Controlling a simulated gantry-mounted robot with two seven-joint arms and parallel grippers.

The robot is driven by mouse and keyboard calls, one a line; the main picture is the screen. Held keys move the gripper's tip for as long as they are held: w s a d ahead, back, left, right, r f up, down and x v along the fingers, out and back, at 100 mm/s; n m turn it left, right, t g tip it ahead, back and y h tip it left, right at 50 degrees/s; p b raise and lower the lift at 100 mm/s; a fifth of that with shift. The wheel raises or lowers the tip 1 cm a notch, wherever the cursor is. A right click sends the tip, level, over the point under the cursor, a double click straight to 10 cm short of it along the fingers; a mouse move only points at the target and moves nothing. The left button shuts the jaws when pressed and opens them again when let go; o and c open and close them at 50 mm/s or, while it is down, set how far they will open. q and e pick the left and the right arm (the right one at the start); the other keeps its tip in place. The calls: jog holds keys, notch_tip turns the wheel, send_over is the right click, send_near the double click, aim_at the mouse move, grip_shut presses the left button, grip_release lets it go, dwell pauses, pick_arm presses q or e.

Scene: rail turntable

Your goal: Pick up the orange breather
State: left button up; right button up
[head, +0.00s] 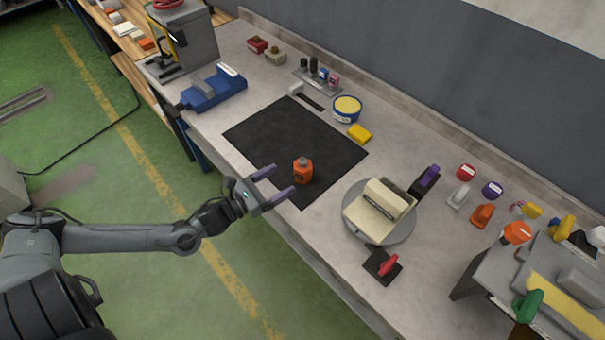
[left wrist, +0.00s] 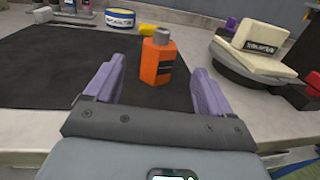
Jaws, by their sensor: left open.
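The orange breather (head: 303,171) is a small orange body with a grey cap, upright on the black mat (head: 262,134) near its front right part. My left gripper (head: 279,185) is open and empty at the mat's front edge, its purple fingers pointing toward the breather. In the left wrist view the breather (left wrist: 157,60) stands beyond the fingertips, roughly centred between the two fingers (left wrist: 160,82). The gripper does not touch it. My right gripper is not in view.
A round turntable (head: 410,226) bearing a cream block (head: 378,208) stands right of the mat. A yellow block (head: 359,133) and a yellow-and-blue tub (head: 346,108) lie behind it. A blue vise (head: 213,90) is at the far left. The mat's middle is clear.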

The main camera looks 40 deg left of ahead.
aim_at(303, 168)
pick_arm(q)
jog(key=shift+x, duration=2)
jog(key=shift+f+b+x, duration=0.15)
jog(key=shift+b+x, duration=0.2)
jog(key=shift+x, duration=0.95)
jog(key=shift+f+b+x, duration=0.15)
jog(key=shift+b+x, duration=0.2)
jog(key=shift+x, duration=0.95)
jog(key=c, duration=1.1)
